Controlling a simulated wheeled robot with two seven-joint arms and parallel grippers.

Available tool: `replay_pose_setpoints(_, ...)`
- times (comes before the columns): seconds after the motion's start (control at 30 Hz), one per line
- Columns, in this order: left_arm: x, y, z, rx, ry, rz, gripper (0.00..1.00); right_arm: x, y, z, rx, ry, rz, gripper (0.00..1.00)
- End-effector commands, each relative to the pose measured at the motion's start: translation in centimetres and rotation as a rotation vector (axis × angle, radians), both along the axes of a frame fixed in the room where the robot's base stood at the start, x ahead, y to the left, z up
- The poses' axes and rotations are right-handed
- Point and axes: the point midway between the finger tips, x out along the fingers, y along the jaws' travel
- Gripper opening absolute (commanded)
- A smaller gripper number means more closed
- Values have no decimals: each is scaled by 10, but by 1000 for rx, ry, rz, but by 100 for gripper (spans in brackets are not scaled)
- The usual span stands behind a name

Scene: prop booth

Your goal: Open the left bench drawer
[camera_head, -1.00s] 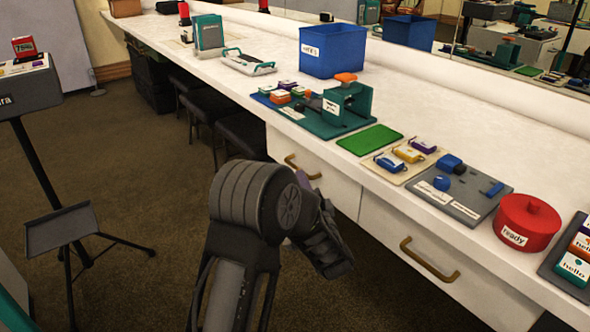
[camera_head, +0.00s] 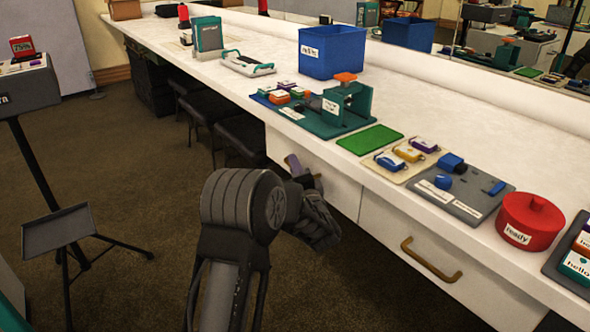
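The left bench drawer (camera_head: 338,189) has a white front under the bench top and looks closed. My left gripper (camera_head: 301,171) is at the drawer front, right where its brass handle is. The wrist and fingers cover most of that handle, so I cannot tell whether the fingers are around it or only beside it, nor whether they are open or shut. My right gripper is not in view.
A second drawer (camera_head: 408,245) with a brass handle (camera_head: 430,261) is to the right. The bench top (camera_head: 440,115) holds a blue bin (camera_head: 333,52), a teal fixture (camera_head: 335,112), a green mat (camera_head: 369,139) and a red pot (camera_head: 530,222). A tripod stand (camera_head: 58,230) is at the left.

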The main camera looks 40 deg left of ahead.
Motion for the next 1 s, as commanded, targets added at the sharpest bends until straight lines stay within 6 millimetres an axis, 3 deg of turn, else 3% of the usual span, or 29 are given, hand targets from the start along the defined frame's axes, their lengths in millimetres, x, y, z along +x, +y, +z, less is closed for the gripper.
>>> replay_pose_setpoints(0.4,0,0,0,0,0,0,0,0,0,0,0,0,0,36)
replay_pose_setpoints(1.0,0,0,-1,-1,1,0,0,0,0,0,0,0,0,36)
